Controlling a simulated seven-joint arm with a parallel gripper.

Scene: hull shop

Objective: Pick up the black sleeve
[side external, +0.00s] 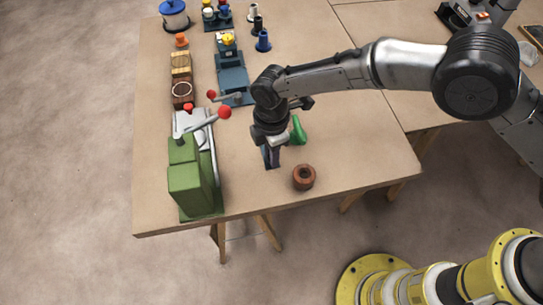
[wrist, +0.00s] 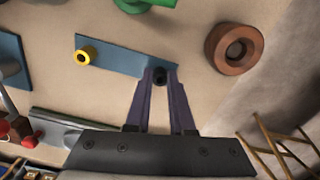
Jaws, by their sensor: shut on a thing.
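The black sleeve (wrist: 160,76) is a small dark ring with an open bore, seen in the wrist view at the right end of a blue plate (wrist: 122,54). My gripper (wrist: 161,78) is shut on it, with one fingertip on each side. A yellow ring (wrist: 87,54) is at the plate's other end. In the side view my gripper (side external: 271,160) points down low over the front part of the table, and the sleeve is hidden there. I cannot tell whether the sleeve is touching the plate or lifted off it.
A brown ring (side external: 303,177) lies right of my gripper, near the table's front edge. A green part (side external: 298,131) stands just behind. A green machine with a red-knobbed lever (side external: 190,185) stands to the left. Table right of the brown ring is clear.

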